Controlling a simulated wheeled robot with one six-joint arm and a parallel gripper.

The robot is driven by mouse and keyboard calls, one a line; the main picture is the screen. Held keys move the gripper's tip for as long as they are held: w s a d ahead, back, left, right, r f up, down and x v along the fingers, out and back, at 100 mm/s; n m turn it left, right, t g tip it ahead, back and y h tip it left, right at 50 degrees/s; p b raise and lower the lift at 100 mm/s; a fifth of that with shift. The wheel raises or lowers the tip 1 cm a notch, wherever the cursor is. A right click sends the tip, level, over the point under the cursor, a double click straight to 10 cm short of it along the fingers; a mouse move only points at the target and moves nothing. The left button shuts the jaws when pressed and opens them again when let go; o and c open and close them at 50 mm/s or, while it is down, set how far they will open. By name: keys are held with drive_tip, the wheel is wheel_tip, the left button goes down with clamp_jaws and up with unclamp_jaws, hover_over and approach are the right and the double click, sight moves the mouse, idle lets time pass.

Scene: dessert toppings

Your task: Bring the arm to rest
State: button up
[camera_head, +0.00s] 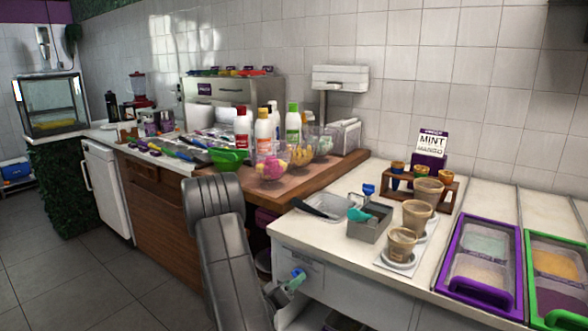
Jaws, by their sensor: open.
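My arm (222,250) rises from the bottom edge, dark grey, with its bend in front of the wooden counter. My gripper (293,281) shows as a small pale and teal end, low in front of the white counter's front face. It is open, and I see nothing held in it. Part of it is hidden behind my arm, and its fingers are too small to see clearly.
The white counter (336,242) carries a metal box (369,222), brown cups (401,247), and purple (461,285) and green (529,297) topping trays. Bottles (263,131) and bowls (270,167) crowd the wooden counter. The tiled floor (70,270) at left is clear.

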drive_tip(key=m+b, duration=0.4)
drive_tip(key=m, duration=0.2)
drive_tip(key=m+b, duration=0.4)
drive_tip(key=m, duration=0.2)
drive_tip(key=w+m+b, duration=0.1)
drive_tip(key=m+b, duration=0.4)
drive_tip(key=shift+d+m, duration=0.4)
drive_tip(key=shift+s, duration=0.1)
